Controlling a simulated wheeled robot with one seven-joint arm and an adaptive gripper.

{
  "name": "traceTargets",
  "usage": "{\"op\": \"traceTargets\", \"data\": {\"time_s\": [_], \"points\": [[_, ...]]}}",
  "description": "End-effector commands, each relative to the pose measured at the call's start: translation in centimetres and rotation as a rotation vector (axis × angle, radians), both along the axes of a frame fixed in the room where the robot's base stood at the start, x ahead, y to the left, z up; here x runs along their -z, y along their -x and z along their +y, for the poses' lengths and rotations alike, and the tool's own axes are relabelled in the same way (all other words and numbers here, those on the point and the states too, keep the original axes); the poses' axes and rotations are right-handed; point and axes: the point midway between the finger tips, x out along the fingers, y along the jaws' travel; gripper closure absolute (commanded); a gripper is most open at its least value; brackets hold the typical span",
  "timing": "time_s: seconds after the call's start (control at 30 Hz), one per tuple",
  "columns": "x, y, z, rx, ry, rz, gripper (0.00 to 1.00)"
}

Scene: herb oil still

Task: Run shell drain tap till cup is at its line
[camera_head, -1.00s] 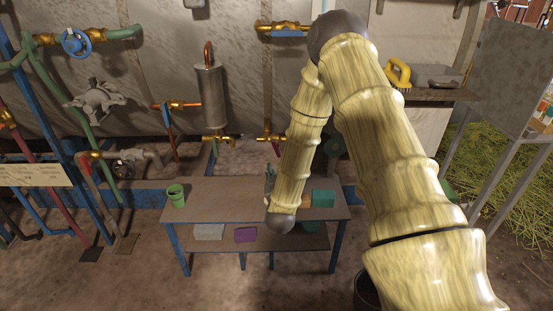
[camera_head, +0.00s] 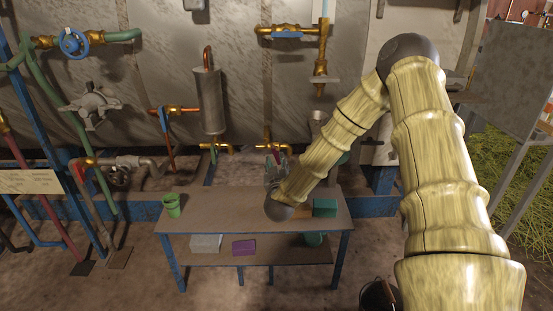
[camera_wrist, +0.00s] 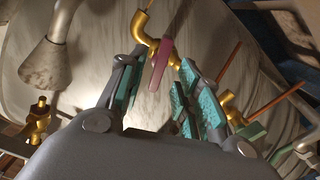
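My gripper (camera_head: 277,163) is open above the back of the bench, by a brass tap (camera_head: 267,147) low on the tank wall. In the wrist view, this tap's mauve lever (camera_wrist: 161,63) lies between and beyond the open fingers of my gripper (camera_wrist: 160,85); contact cannot be told. Another brass tap (camera_head: 214,147) with a green lever sits to the left, below a grey upright cylinder (camera_head: 208,102). No label shows which tap is the shell drain. A green cup (camera_head: 172,205) stands upright at the bench's left end; its inside level and line cannot be made out.
The bench (camera_head: 225,218) has a clear middle and a teal box (camera_head: 325,207) at right. Its lower shelf holds a grey block (camera_head: 206,243) and a purple block (camera_head: 244,247). Pipes with a blue handwheel (camera_head: 73,43) stand at left. A dark bucket (camera_head: 378,297) is on the floor.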

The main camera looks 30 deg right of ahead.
Motion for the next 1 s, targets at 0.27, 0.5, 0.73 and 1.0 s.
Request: {"op": "traceTargets", "data": {"time_s": [0.27,0.5,0.73,1.0], "points": [[0.1,-3.3,-2.0,0.002,0.000,-0.002,0.66],[0.0,-4.4,-2.7,0.001,0.000,0.000,0.66],[0.0,-4.4,-2.7,0.000,0.000,0.000,0.66],[0.0,-4.4,-2.7,0.000,0.000,0.000,1.00]]}}
